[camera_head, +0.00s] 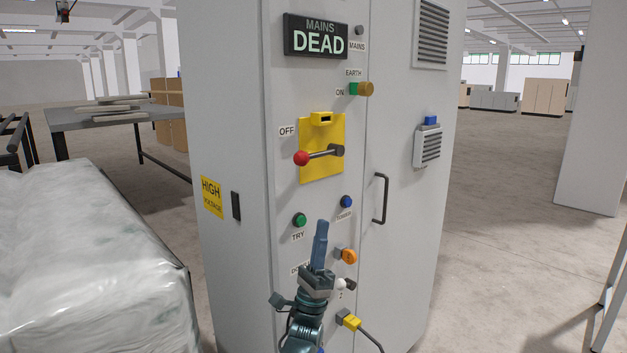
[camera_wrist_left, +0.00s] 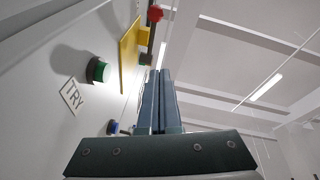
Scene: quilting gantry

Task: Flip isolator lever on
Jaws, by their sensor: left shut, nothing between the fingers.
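The isolator lever (camera_head: 322,154) is a dark bar with a red ball knob (camera_head: 302,158) on a yellow plate (camera_head: 334,172) on the cabinet front. The bar lies nearly level, with its knob at the left beside the OFF label (camera_head: 287,131). In the left wrist view the red knob (camera_wrist_left: 155,13) and yellow plate (camera_wrist_left: 130,46) show at the top. My left gripper (camera_head: 321,226) points up, below the lever and apart from it. Its blue fingers (camera_wrist_left: 158,95) are together with nothing between them. My right gripper is not in view.
The grey cabinet (camera_head: 233,120) shows a MAINS DEAD display (camera_head: 316,37), a green TRY button (camera_head: 299,220), a blue button (camera_head: 346,201) and an orange knob (camera_head: 346,256). A door handle (camera_head: 381,198) sticks out at the right. A plastic-wrapped stack (camera_head: 85,265) stands at the left.

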